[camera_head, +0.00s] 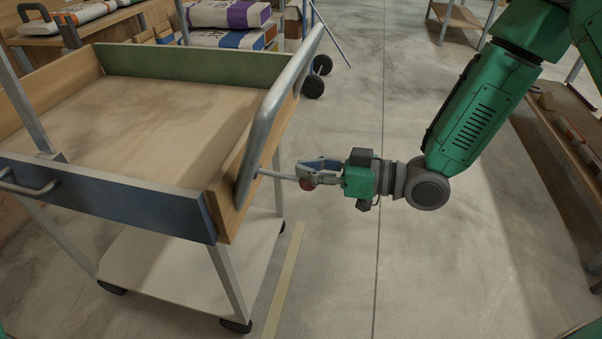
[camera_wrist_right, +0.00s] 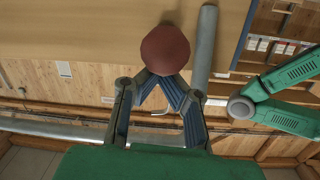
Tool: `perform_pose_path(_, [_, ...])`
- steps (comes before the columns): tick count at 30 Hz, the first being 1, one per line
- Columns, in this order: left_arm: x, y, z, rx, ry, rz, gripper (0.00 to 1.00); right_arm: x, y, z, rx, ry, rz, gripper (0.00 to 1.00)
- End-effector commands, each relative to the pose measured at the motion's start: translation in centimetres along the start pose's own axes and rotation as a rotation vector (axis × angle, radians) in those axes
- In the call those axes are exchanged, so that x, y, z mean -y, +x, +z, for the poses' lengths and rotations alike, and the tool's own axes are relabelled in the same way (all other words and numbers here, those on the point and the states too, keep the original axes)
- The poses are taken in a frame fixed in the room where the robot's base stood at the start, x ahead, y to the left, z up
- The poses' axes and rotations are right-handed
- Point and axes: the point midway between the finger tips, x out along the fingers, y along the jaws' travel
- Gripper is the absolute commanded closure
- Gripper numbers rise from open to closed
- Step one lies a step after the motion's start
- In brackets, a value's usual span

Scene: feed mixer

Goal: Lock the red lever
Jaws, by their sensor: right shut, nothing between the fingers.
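The red lever shows as a dull red ball knob (camera_head: 306,184) on a thin grey rod (camera_head: 277,176) that sticks out from the right side of the wooden cart. My right gripper (camera_head: 308,172) is at the knob, coming from the right. In the right wrist view the red knob (camera_wrist_right: 165,50) sits just beyond the fingertips (camera_wrist_right: 163,80), which draw together with nothing held between them. I cannot tell whether the fingertips touch the knob. The fingers partly cover the knob in the head view. My left gripper is not in view.
The cart's tray (camera_head: 160,115) is empty, with a thick grey handle bar (camera_head: 275,110) along its right side close to my gripper. Bags (camera_head: 228,15) lie behind it. A wooden bench (camera_head: 570,140) stands at the right. The floor between is clear.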

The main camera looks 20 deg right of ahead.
Motion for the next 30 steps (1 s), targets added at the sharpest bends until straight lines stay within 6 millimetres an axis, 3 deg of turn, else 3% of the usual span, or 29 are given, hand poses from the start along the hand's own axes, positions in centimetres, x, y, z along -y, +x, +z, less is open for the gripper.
perform_pose_path(1, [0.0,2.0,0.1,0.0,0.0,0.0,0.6,-0.3,0.0,1.6,-0.046,0.006,-0.004,1.0])
perform_pose_path(3, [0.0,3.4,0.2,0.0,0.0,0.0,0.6,-0.4,0.0,2.4,-0.112,0.008,-0.015,1.0])
perform_pose_path(12, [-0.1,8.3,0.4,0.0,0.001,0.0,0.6,-0.7,0.4,4.7,-0.354,0.02,-0.055,1.0])
perform_pose_path(16, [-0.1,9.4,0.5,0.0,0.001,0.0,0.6,-0.7,0.8,5.2,-0.428,0.022,-0.067,1.0])
perform_pose_path(30, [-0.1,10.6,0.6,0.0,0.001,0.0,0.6,-1.0,1.2,6.2,-0.416,0.023,-0.065,1.0])
